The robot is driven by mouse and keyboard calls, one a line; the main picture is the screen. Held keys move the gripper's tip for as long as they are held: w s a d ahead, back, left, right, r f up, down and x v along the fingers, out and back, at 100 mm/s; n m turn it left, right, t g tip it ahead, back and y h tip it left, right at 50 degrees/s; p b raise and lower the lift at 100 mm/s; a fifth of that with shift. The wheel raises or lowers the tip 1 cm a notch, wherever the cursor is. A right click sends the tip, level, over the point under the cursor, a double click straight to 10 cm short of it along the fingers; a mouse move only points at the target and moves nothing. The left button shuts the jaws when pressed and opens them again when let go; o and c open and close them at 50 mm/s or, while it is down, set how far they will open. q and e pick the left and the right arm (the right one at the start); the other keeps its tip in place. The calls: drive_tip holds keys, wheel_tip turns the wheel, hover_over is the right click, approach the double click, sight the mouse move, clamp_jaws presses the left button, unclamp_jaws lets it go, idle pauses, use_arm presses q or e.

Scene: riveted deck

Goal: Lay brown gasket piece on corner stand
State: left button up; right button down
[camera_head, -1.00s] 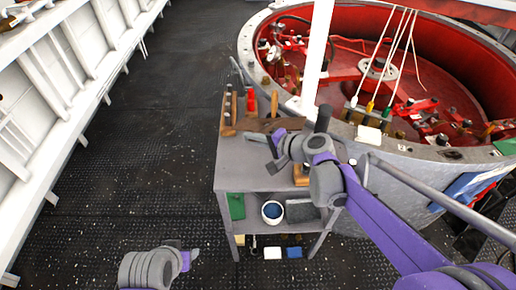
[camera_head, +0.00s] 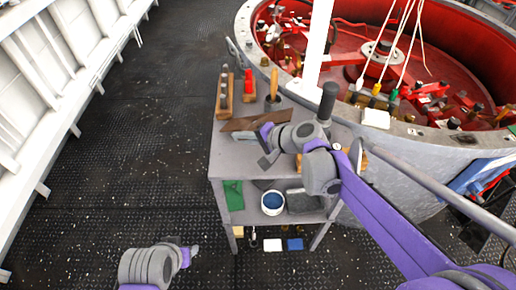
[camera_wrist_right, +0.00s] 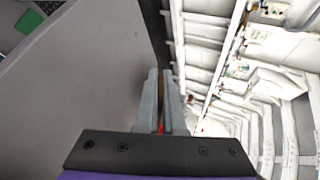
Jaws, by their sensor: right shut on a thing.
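The brown gasket piece (camera_head: 241,124) is a flat, dark brown strip over the back left part of the grey stand's top (camera_head: 232,155). My right gripper (camera_head: 266,146) is over that top and shut on the gasket piece, part of which the gripper hides. In the right wrist view the fingers (camera_wrist_right: 163,100) are close together, with a dark brown edge (camera_wrist_right: 157,30) beyond them. I cannot tell whether the piece touches the stand's top. My left gripper (camera_head: 190,252) is low at the front left, away from the stand; its jaw opening is too small to tell.
Wooden blocks with pegs (camera_head: 224,95) and an orange-handled tool (camera_head: 273,85) stand at the top's back edge. A white tub with blue content (camera_head: 272,203) and a green item (camera_head: 233,195) are on the shelf below. The red-lined round housing (camera_head: 440,60) is behind right. Floor at left is clear.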

wheel_tip(320, 180, down, 2)
drive_tip(key=shift+b, duration=0.4)
drive_tip(key=c, duration=1.2)
unclamp_jaws()
drive_tip(key=shift+r, duration=0.1)
drive_tip(key=p+v, duration=0.3)
drive_tip(key=v, duration=0.5)
drive_tip(key=shift+p, duration=0.4)
